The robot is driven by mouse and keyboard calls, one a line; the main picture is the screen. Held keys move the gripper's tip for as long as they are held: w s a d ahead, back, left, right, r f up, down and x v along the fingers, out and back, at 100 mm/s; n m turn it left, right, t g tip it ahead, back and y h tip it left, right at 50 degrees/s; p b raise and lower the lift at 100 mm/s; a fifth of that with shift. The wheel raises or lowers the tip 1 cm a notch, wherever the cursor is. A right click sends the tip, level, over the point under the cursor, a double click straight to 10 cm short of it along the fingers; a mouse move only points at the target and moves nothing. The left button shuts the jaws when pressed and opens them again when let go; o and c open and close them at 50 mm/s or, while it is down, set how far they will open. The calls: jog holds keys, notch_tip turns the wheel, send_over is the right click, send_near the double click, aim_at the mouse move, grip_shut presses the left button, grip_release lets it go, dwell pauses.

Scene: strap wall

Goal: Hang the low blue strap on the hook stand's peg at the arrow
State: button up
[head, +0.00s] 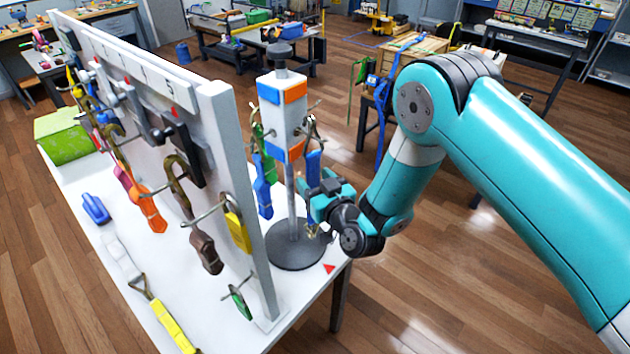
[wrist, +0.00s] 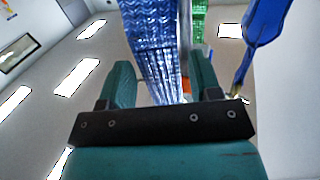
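The hook stand (head: 283,100) has a white post with orange and blue patches and a round dark base, and its pegs stick out sideways. A blue strap (head: 313,165) hangs at the stand's right-hand peg, its upper end close to the peg; whether it is looped over cannot be told. My gripper (head: 320,188) is at the lower part of this strap. In the wrist view the blue strap (wrist: 152,50) lies between the two spread fingers, with a gap at the right finger. A red arrow (head: 329,268) lies on the table in front of the base.
Another blue strap (head: 263,190) and a green strap (head: 257,140) hang on the stand's left side. The white panel (head: 225,130) with several hooks and hanging straps stands close to the left. A yellow-ended strap (head: 172,325) lies on the table (head: 235,335). Open floor is to the right.

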jog(key=shift+o, duration=0.5)
jog(key=shift+f, duration=0.1)
jog(key=b, duration=0.1)
jog(key=s+b, duration=0.1)
jog(key=b, duration=0.1)
jog(key=shift+s+d+f, duration=0.1)
jog(key=shift+d+f, duration=0.15)
jog(key=shift+d, duration=0.1)
jog(key=b+v, duration=0.4)
jog(key=v, duration=1.2)
jog(key=shift+r, duration=0.35)
